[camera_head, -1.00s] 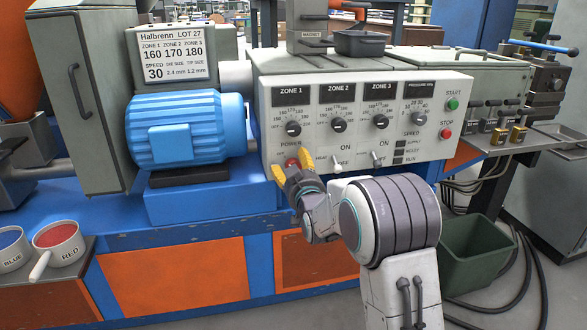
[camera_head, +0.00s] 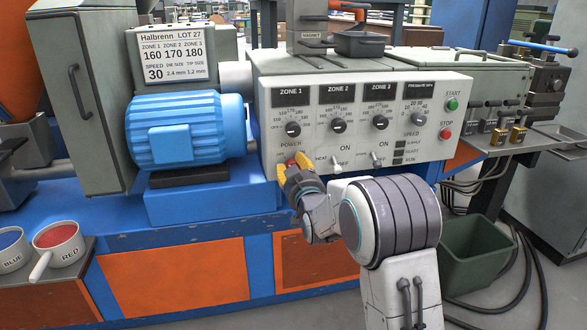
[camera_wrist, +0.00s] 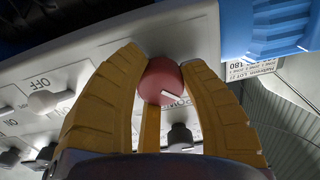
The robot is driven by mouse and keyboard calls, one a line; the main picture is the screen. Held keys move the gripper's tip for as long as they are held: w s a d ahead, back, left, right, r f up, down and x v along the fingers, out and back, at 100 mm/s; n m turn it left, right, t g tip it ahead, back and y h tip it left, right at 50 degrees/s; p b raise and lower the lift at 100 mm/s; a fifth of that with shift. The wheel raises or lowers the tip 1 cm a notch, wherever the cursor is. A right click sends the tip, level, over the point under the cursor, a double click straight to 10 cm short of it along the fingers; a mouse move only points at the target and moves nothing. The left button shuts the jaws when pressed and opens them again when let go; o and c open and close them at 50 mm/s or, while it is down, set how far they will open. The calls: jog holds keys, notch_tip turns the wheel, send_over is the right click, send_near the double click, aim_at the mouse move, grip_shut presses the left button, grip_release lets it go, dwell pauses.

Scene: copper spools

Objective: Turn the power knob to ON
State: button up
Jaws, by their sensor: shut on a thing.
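The red power knob (camera_wrist: 161,82) sits on the white control panel (camera_head: 450,92), under the POWER label at the panel's lower left. In the wrist view, the yellow fingers of my gripper (camera_wrist: 160,78) are closed around the knob, one on each side. A white mark shows on the knob's face, and part of the POWER lettering shows beside it. In the head view my gripper (camera_head: 291,164) is at the knob, and the fingers hide much of it and the label beside it.
HEAT (camera_head: 336,161) and another toggle switch (camera_head: 376,160) sit just right of the knob. Zone dials (camera_head: 293,129) are above. A blue motor (camera_head: 185,128) stands close on the left. A green bin (camera_head: 478,250) is at the lower right.

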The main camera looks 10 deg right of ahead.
jog(key=shift+f, duration=0.1)
jog(key=m, duration=0.4)
jog(key=shift+m, duration=0.4)
jog(key=m, duration=0.4)
jog(key=shift+a+m, duration=0.1)
jog(key=shift+m, duration=0.2)
jog(key=m, duration=0.4)
jog(key=shift+m, duration=2.2)
jog(key=shift+a+r, duration=0.1)
jog(key=shift+r, duration=0.1)
jog(key=o, duration=1.2)
jog(key=shift+w, duration=0.1)
